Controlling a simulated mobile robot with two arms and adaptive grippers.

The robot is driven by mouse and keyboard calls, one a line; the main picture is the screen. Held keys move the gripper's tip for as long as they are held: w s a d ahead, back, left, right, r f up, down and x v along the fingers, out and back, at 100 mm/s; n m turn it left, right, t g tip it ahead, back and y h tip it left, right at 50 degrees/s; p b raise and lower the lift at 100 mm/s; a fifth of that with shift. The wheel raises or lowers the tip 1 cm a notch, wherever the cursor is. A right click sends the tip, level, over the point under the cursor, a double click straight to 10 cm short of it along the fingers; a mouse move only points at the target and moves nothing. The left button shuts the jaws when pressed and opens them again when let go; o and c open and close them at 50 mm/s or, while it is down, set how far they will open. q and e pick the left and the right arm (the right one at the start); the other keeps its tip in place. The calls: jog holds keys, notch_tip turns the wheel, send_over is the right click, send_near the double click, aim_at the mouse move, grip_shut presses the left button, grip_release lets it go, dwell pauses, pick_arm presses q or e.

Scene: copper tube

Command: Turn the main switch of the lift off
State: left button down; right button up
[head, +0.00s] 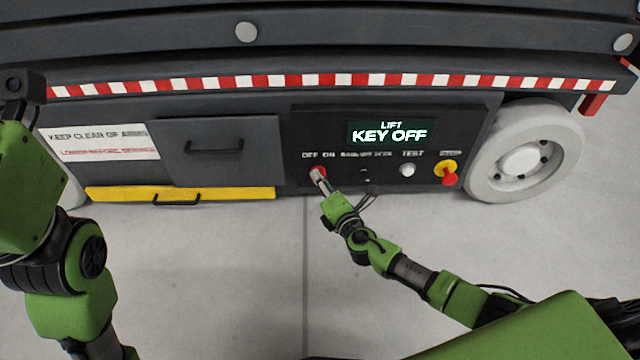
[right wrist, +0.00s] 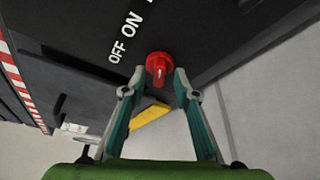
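The lift's main switch is a red rotary knob (right wrist: 158,65) under the OFF and ON labels on the black control panel (head: 300,130). In the head view, my right gripper (head: 319,177) is at the knob and mostly covers it. In the right wrist view, the gripper's two fingers (right wrist: 159,78) are spread, one on each side of the knob, with small gaps. I see no clear contact. The panel's display (head: 390,131) reads "LIFT KEY OFF". My left arm is at the left edge of the head view; its fingers do not show.
Right of the knob are a small dark control (head: 364,174), a white TEST button (head: 407,170) and a red stop button (head: 449,177) on yellow. A grey door (head: 225,165) and yellow drawer (head: 240,192) are left. The floor in front is clear.

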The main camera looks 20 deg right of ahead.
jog(key=shift+w+a+f, duration=0.1)
jog(key=shift+w, duration=0.55)
grip_shut()
